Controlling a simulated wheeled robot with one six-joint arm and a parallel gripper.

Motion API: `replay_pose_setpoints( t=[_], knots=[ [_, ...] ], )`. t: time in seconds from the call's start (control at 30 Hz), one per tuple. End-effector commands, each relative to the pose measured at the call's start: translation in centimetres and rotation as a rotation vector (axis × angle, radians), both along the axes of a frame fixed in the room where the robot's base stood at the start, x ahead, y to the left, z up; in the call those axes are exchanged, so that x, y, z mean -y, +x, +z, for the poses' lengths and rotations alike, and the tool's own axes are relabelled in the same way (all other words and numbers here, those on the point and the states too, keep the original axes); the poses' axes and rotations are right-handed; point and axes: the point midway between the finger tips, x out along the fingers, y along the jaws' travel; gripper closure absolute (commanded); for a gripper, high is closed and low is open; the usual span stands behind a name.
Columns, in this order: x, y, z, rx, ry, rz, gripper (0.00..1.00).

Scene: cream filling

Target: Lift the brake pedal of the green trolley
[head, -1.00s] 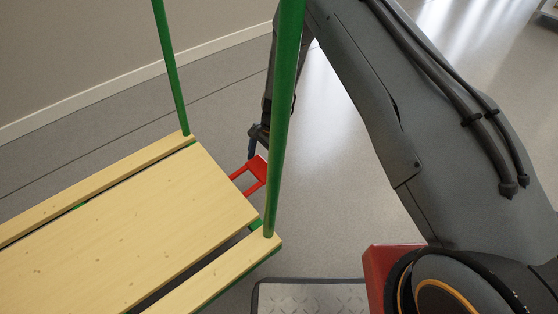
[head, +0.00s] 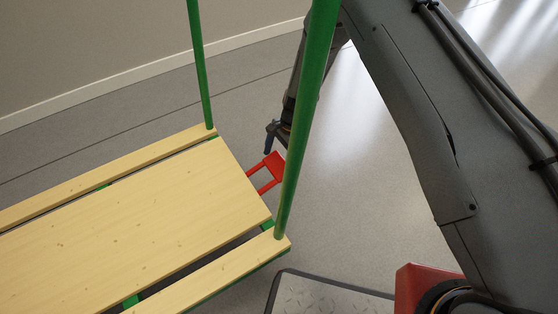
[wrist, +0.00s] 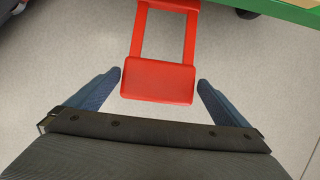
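The green trolley has pale wooden slats (head: 130,225) and green upright posts (head: 305,125). Its red brake pedal (head: 267,172) sticks out from the near right end, low over the floor. In the wrist view the pedal's flat plate (wrist: 158,82) and two side bars lie straight ahead. My gripper (wrist: 159,79) is open, with one blue finger on each side of the plate and a visible gap at both. In the head view my gripper (head: 271,139) is beside the pedal, partly hidden by the front post. The pedal's hinge is hidden.
A green trolley edge and a dark wheel (wrist: 246,13) show at the top of the wrist view. A wall with a white skirting (head: 140,75) runs behind the trolley. The grey floor (head: 350,200) right of the pedal is clear.

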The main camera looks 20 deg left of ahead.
Motion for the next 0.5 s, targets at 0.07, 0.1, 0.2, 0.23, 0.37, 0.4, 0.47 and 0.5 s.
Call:
replay_pose_setpoints(
  t=[0.07, 0.1, 0.2, 0.23, 0.37, 0.4, 0.47, 0.5],
  knots=[
    [0.1, 0.0, 0.0, 0.000, 0.000, -0.001, 0.00],
    [0.1, 0.0, 0.0, 0.000, 0.000, -0.002, 0.00],
    [0.2, 0.1, 0.0, 0.000, -0.001, -0.003, 0.00],
    [0.2, 0.1, 0.1, 0.000, -0.001, -0.003, 0.00],
    [0.4, 0.3, 0.9, 0.001, -0.001, -0.003, 0.00],
    [0.4, 0.3, 1.4, 0.001, -0.001, -0.003, 0.00],
    [0.5, 0.5, 2.2, 0.001, 0.000, -0.002, 0.00],
    [0.6, 0.6, 2.8, 0.001, 0.000, -0.002, 0.00]
  ],
)
